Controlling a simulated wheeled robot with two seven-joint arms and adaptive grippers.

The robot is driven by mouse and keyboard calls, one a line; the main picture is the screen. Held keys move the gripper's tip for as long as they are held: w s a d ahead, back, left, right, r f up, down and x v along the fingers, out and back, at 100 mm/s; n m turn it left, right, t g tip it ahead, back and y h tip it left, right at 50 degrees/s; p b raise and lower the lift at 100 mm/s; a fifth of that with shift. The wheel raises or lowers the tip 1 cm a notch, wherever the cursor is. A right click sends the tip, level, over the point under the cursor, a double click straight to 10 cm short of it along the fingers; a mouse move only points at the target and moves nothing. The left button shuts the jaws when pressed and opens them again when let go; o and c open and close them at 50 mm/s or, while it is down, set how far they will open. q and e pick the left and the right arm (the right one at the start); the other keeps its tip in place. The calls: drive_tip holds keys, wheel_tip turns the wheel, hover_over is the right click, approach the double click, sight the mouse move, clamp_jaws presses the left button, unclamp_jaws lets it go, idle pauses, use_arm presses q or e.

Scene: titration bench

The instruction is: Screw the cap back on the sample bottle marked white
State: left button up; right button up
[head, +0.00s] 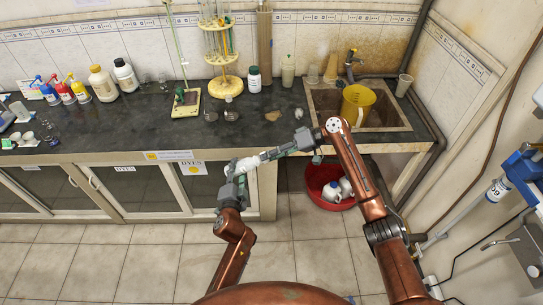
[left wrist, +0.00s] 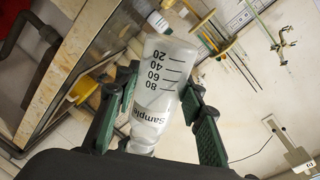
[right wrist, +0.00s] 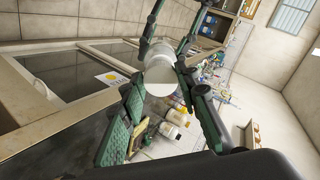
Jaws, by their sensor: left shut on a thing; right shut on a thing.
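The sample bottle (left wrist: 165,75) is whitish and translucent, with black graduations and "Sample" lettering. It lies between the fingers of my left gripper (left wrist: 160,95), which is shut on it. In the head view the bottle (head: 245,164) is tilted, held in the air in front of the bench between my left gripper (head: 238,172) and right gripper (head: 266,157). In the right wrist view a pale round piece (right wrist: 162,88) sits between the fingertips of my right gripper (right wrist: 160,80), which is shut on it, in line with the white bottle (right wrist: 160,50). I cannot tell whether it touches the bottle.
The dark bench (head: 140,125) carries several reagent bottles (head: 102,83) at left, a yellow pipette stand (head: 225,86) and a dark-capped bottle (head: 254,80). A yellow jug (head: 357,103) stands in the sink (head: 385,112). A red basin (head: 322,178) with containers is below.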

drive_tip(key=shift+x, duration=1.05)
idle(1.6)
drive_tip(key=o, duration=1.2)
drive_tip(key=shift+c, duration=0.4)
drive_tip(key=c, duration=1.2)
drive_tip(key=m, duration=0.8)
drive_tip(key=shift+f, duration=0.1)
drive_tip(key=m, duration=0.9)
drive_tip(key=shift+f, duration=0.15)
